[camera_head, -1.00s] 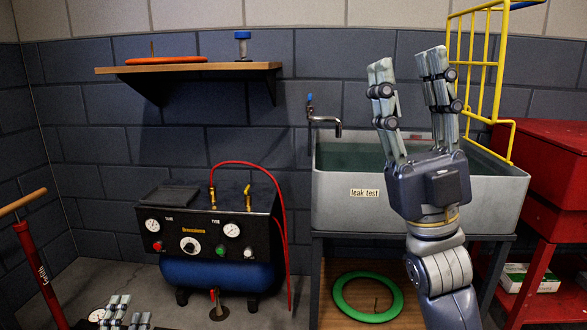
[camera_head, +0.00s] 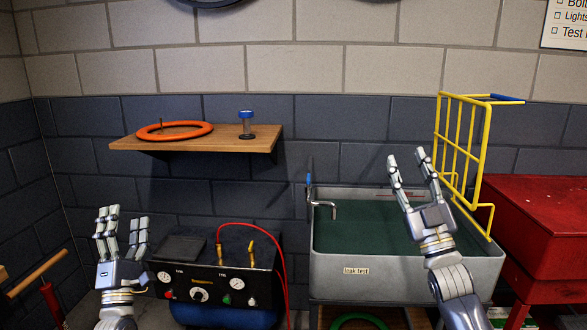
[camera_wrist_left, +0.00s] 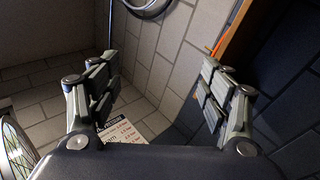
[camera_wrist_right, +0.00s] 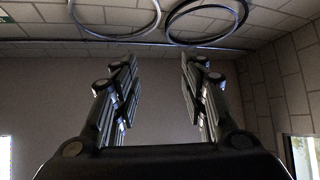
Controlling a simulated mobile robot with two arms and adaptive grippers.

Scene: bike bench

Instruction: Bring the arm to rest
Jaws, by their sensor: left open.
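My left gripper (camera_head: 122,235) points upward in front of the wall, left of the compressor. Its fingers are spread and empty, as the left wrist view (camera_wrist_left: 160,90) also shows. My right gripper (camera_head: 412,165) points upward in front of the leak test sink. Its fingers stand apart with nothing between them, and the right wrist view (camera_wrist_right: 160,75) shows the same gap. Neither gripper is seen touching anything. Parts of the compressor and sink are hidden behind my arms.
The compressor (camera_head: 215,285) has a red hose. The grey sink (camera_head: 405,272) stands beside a yellow rack (camera_head: 461,150) and a red cabinet (camera_head: 545,225).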

